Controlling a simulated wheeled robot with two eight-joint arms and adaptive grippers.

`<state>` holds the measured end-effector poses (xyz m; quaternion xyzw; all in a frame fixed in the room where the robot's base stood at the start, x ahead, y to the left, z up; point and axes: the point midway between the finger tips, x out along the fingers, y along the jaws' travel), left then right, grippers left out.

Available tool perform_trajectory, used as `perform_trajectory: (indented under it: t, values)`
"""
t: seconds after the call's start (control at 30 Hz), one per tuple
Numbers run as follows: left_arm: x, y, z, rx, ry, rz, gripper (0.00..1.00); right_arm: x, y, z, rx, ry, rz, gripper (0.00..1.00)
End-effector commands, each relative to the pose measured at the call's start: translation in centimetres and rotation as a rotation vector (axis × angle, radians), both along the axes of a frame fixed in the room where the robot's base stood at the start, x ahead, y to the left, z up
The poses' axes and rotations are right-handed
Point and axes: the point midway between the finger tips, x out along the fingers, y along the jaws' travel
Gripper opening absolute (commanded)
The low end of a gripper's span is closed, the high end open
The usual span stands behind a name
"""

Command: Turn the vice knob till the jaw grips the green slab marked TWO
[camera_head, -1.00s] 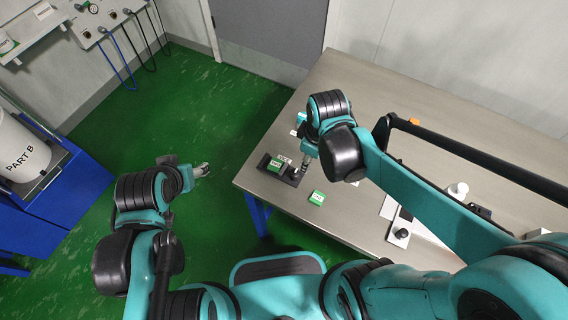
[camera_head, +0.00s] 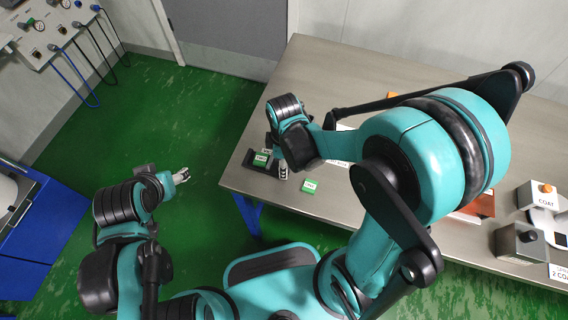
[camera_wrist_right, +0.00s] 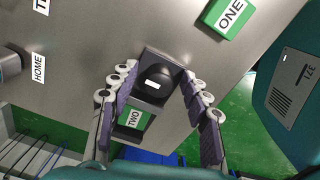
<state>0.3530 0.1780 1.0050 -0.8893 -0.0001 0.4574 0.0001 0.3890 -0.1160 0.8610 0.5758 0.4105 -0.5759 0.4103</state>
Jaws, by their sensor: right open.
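The dark vice (camera_head: 247,158) sits near the table's left edge. Its round black knob (camera_wrist_right: 157,82) carries a small white mark. The green slab marked TWO (camera_wrist_right: 137,118) lies in the vice beside the knob; it also shows in the head view (camera_head: 261,158). Whether the jaw touches the slab I cannot tell. My right gripper (camera_wrist_right: 158,72) is open, with its fingers on either side of the knob and apparent gaps to it. It points down at the vice in the head view (camera_head: 282,173). My left gripper (camera_head: 182,176) is over the floor, left of the table, its fingers too small to judge.
A green slab marked ONE (camera_wrist_right: 228,15) lies loose on the table near the vice; it also shows in the head view (camera_head: 310,187). A HOME label (camera_wrist_right: 38,68) is on the table. A grey unit marked COAT (camera_head: 541,196) stands at the right. My right arm hides the table's middle.

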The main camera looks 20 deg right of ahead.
Motion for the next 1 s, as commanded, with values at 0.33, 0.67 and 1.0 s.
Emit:
perform_trajectory:
  t: [0.33, 0.67, 1.0]
  values:
    - [0.01, 0.00, 0.06, 0.000, 0.000, 0.000, 0.56, 0.00, 0.00, 0.05, 0.000, 0.000, 0.000, 0.10]
    - [0.00, 0.00, 0.03, 0.000, 0.000, 0.000, 0.56, 0.00, 0.00, 0.05, 0.000, 0.000, -0.013, 0.00]
    - [0.00, 0.00, -0.11, 0.000, 0.000, 0.000, 0.56, -0.06, 0.03, 0.03, 0.000, 0.000, -0.176, 0.00]
